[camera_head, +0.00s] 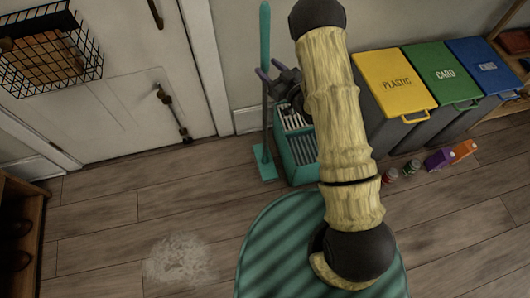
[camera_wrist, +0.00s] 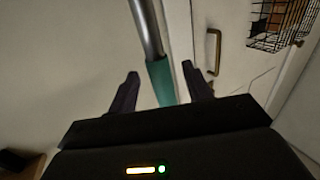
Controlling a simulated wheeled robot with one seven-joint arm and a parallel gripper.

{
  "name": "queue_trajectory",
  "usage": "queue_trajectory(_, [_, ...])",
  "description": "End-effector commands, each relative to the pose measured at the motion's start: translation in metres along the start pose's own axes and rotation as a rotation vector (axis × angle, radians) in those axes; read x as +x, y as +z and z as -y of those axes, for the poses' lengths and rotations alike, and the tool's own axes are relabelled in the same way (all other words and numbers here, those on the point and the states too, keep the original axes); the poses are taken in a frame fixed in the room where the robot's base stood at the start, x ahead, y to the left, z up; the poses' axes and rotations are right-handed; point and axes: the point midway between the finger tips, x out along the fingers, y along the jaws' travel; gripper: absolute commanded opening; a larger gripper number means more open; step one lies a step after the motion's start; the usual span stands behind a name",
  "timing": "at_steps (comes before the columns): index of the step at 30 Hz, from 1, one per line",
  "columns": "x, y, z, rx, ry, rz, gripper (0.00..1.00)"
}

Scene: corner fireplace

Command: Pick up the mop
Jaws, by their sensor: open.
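The mop (camera_head: 265,38) stands upright beside a teal bucket (camera_head: 300,160), in front of the wall right of the door. Its upper handle is teal, the shaft below darker, and a teal head (camera_head: 265,166) rests on the floor. My gripper (camera_head: 269,76) is at the handle, partly hidden behind my arm. In the wrist view, my gripper (camera_wrist: 161,76) is open, with one dark finger on each side of the mop handle (camera_wrist: 161,82). The handle shows a grey metal part and a teal part there. A gap shows on both sides, so the fingers appear not to touch it.
Yellow (camera_head: 395,82), green (camera_head: 443,72) and blue (camera_head: 484,65) bins stand to the right. Small cans (camera_head: 390,174) and purple and orange cartons (camera_head: 439,159) lie before them. A wire basket (camera_head: 85,62) hangs on the door (camera_head: 130,110).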

Motion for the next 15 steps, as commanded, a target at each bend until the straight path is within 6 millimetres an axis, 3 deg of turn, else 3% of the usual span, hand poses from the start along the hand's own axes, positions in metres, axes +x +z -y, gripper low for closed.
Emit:
queue_trajectory(9, [0.043,-0.001,0.000,0.000,-0.002,-0.001,0.50])
queue_trajectory(15, [0.046,-0.002,0.000,0.000,0.000,-0.001,0.50])
